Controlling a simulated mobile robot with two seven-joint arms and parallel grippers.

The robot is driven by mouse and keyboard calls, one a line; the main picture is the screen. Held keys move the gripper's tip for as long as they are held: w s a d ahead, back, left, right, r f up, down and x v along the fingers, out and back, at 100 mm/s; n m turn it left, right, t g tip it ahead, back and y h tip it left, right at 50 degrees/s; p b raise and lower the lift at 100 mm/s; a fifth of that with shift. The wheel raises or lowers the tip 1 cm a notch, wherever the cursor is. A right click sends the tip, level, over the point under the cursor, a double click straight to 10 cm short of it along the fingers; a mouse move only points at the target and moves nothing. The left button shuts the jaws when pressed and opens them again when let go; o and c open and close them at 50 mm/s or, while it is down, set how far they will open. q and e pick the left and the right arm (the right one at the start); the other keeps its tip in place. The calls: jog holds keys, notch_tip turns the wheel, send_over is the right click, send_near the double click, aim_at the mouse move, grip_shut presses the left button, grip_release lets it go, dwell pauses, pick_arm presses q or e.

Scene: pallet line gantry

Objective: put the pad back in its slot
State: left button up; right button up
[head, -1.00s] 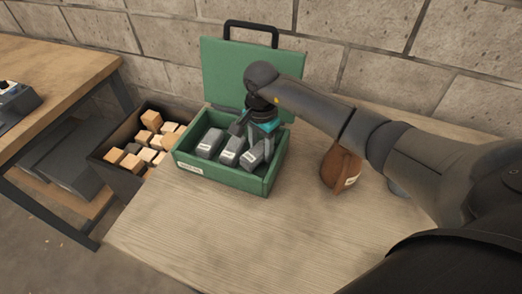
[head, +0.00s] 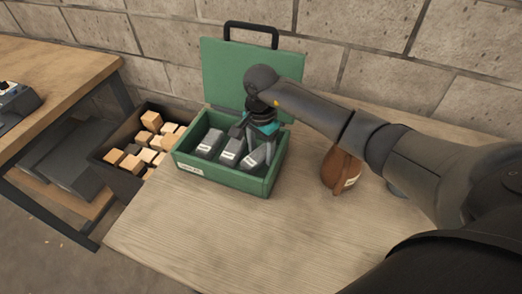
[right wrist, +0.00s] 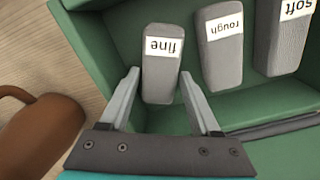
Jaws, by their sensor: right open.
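The green case (head: 228,180) stands open on the table with three grey pads in a row inside. In the right wrist view their labels read "fine" (right wrist: 161,75), "rough" (right wrist: 220,45) and "soft" (right wrist: 286,35). The fine pad is the rightmost in the head view (head: 252,157), lying in line with the others on the case floor. My right gripper (right wrist: 159,80) is open, with one finger on each side of the fine pad and gaps showing beside it. In the head view the right gripper (head: 259,148) reaches down into the case. My left gripper is out of view.
A dark bin of wooden blocks (head: 128,181) sits to the left. The table front (head: 215,235) is clear.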

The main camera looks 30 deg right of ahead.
aim_at(261, 152)
notch_tip(261, 152, up, 12)
jog(key=shift+f, duration=0.25)
dwell(1.2)
